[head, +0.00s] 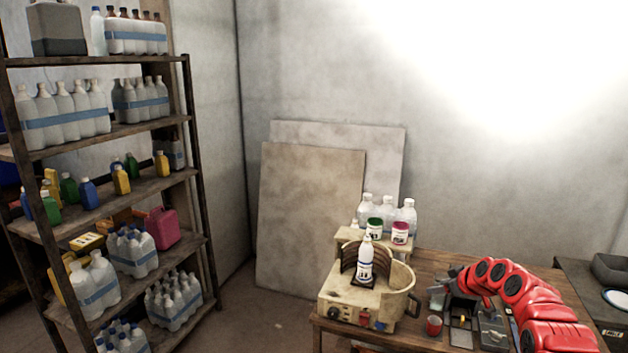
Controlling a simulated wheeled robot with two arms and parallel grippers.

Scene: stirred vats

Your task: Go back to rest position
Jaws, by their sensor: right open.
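My right arm comes in from the lower right as a chain of red links over the wooden table (440,262). Its dark gripper (441,299) is at the arm's left end, low over the table and right of the cream vat (398,303). The gripper is small and partly lost among dark items, but its jaws are open and I see nothing held in them. A white bottle (366,262) with a dark label stands upright at the vat, in front of its brown curved inner wall. My left gripper is not in view.
A red cup (434,326) and small grey items (492,328) crowd the table near my right arm. Jars and clear bottles stand on a small stand (347,236) behind the vat. A loaded shelf (100,228) fills the left. Bare floor lies between shelf and table.

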